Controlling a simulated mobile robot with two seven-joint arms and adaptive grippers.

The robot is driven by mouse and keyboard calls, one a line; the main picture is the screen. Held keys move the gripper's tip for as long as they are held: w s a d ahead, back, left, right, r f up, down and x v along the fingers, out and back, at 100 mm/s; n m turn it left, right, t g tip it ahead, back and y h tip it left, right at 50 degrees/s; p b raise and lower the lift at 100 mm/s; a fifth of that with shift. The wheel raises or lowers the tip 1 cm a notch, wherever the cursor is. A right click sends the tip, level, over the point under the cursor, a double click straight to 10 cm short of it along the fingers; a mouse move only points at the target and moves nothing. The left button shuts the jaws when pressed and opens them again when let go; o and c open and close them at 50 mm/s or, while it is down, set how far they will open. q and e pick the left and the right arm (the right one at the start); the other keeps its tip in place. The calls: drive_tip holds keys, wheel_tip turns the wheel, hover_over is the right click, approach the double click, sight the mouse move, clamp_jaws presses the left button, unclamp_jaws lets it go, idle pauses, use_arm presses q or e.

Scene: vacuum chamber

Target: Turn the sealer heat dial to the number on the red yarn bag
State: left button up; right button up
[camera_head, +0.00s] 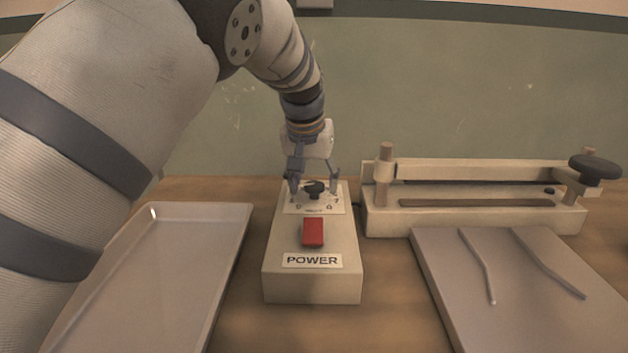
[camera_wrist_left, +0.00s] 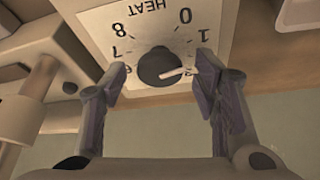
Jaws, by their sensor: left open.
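The heat dial is a dark round knob (camera_head: 313,189) on a white numbered plate at the far end of the beige control box (camera_head: 312,280). My left gripper (camera_head: 314,182) reaches down to it, open. In the left wrist view the fingers of the left gripper (camera_wrist_left: 163,82) stand on either side of the knob (camera_wrist_left: 158,66), apart from it as far as I can tell. The knob's white pointer is aimed right, just past the 1, towards a spot hidden by the right-hand finger. The red yarn bag is not in view. My right gripper is not in view.
A red power switch (camera_head: 313,232) sits on the box, nearer than the dial. An empty tray (camera_head: 237,232) stands to the left. The bar sealer (camera_head: 470,217) is behind right, with a grey plate (camera_head: 475,325) before it. Bare wood lies between box and plate.

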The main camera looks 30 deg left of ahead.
use_arm(q)
drive_tip(key=c, duration=1.1)
drive_tip(key=shift+r, duration=0.1)
